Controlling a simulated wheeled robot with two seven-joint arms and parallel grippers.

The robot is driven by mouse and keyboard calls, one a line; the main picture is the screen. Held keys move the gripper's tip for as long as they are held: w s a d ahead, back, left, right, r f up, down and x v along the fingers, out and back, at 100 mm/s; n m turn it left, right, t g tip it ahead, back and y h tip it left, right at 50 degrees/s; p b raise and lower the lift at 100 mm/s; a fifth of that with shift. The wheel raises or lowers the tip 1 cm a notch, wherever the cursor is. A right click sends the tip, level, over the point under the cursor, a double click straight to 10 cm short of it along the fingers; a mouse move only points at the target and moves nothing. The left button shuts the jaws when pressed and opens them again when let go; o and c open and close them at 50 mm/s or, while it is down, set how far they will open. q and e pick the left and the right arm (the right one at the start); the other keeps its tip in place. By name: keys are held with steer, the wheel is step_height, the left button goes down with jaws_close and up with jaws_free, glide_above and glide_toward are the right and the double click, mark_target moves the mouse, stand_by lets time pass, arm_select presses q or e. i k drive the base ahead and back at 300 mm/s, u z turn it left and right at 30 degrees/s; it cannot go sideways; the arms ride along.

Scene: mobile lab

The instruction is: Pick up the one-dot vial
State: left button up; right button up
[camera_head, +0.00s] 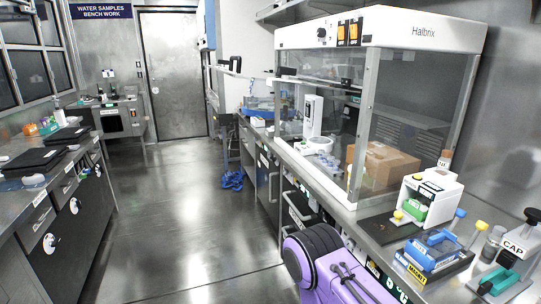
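I cannot make out a vial with one dot; markings on the small items are too small to read. Small items sit beside a white upright device (313,117) inside the clear-walled hood (378,27). On the bench at the lower right are a blue holder (433,253), blue- and yellow-topped pieces, and a white machine (431,194) with a green part. A white device labelled CAP (514,246) stands at the far right. Neither of my grippers is in view.
A brown box (385,165) sits inside the hood. A purple item (345,282) with a rounded black part is close to the right bench's front. A blue item (232,180) lies on the floor. The aisle (175,235) is mostly clear. The left bench holds black flat cases (32,160).

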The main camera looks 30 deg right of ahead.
mark_target(320, 151)
steer(key=u, duration=0.05)
steer(key=i, duration=3.05)
steer(key=z, duration=1.9)
